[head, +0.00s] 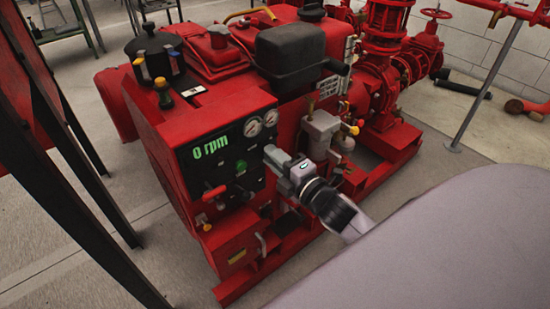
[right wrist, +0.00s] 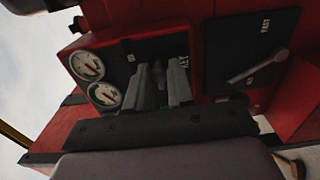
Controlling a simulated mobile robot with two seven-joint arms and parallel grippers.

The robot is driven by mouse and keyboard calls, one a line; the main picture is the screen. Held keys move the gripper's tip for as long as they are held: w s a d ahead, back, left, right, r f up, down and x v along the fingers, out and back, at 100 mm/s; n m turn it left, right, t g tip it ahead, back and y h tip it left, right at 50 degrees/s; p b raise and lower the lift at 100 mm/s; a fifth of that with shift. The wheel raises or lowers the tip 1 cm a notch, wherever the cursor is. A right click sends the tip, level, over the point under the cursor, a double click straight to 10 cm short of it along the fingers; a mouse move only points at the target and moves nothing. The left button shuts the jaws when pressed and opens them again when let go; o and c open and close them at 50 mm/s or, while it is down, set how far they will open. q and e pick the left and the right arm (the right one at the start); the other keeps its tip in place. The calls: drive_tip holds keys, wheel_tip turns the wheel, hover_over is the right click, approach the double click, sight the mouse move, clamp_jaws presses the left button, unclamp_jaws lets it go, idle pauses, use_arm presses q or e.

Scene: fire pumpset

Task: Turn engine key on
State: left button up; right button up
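The black control panel (head: 215,160) is on the front of the red engine, with a green "0 rpm" display (head: 211,146). My right gripper (head: 270,155) reaches the panel's right part, just below the two round gauges. In the right wrist view, its two grey fingers (right wrist: 163,84) point at the panel, with a gap between them. A small dark shape shows in that gap; I cannot tell whether it is the key or whether the fingers touch it. The engine key is not clearly seen in the head view. My left gripper is not in view.
A green button (head: 240,166) and a red handle (head: 213,193) are on the panel left of my right gripper. In the right wrist view, a grey lever (right wrist: 258,67) sits right of the fingers and a gauge (right wrist: 88,65) left. Dark posts (head: 60,130) stand at the left.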

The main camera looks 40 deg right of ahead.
clamp_jaws()
use_arm(q)
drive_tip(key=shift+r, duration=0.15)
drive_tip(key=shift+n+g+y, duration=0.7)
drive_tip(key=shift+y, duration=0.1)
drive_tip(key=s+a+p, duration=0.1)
drive_tip(key=p, duration=0.1)
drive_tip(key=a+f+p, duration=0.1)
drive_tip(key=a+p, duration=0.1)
drive_tip(key=p, duration=0.1)
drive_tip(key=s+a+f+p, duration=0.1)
drive_tip(key=p, duration=0.1)
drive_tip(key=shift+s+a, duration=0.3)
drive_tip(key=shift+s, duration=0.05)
use_arm(e)
drive_tip(key=m, duration=0.9)
drive_tip(key=shift+r, duration=0.15)
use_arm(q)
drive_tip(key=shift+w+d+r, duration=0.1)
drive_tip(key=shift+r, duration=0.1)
use_arm(e)
drive_tip(key=shift+o, duration=1.9)
unclamp_jaws()
drive_tip(key=shift+w, duration=0.1)
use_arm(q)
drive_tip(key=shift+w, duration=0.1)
